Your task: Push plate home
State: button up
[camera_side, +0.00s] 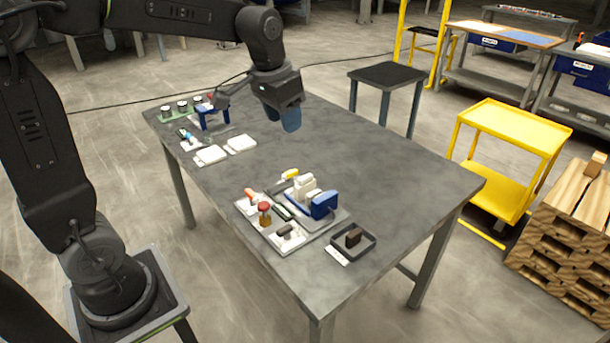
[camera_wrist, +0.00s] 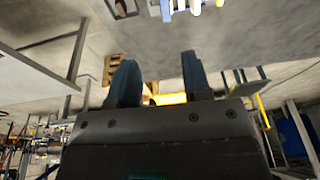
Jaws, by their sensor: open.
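My gripper (camera_side: 288,118) is open and empty, with blue fingers, and hangs above the far part of the grey table. Its two fingers also show apart in the wrist view (camera_wrist: 158,78). A small press-like assembly on a light base board (camera_side: 318,227) stands at the near end of the table, well away from my gripper. On it, pale upright plates (camera_side: 304,186) stand beside a blue block (camera_side: 322,204). In the wrist view, white and blue parts (camera_wrist: 190,6) are cut off at the top edge. I cannot tell whether the plates touch the blue block.
A red-topped knob (camera_side: 265,208) stands on the board's left part. A dark tray (camera_side: 370,247) holds a brown block. Two white pads (camera_side: 241,143), a blue stand (camera_side: 211,116) and several jars (camera_side: 182,106) are farther back. The table's middle (camera_side: 290,155) is clear.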

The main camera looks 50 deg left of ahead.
jog(key=w+a+f+g, duration=0.2)
jog(key=w+a+f, duration=0.4)
jog(key=w, duration=0.3)
send_over(305, 176)
notch_tip(305, 176, down, 7)
jog(key=shift+g, duration=0.4)
notch_tip(305, 176, down, 13)
jog(key=shift+f, duration=0.15)
jog(key=shift+c, duration=0.2)
grip_shut()
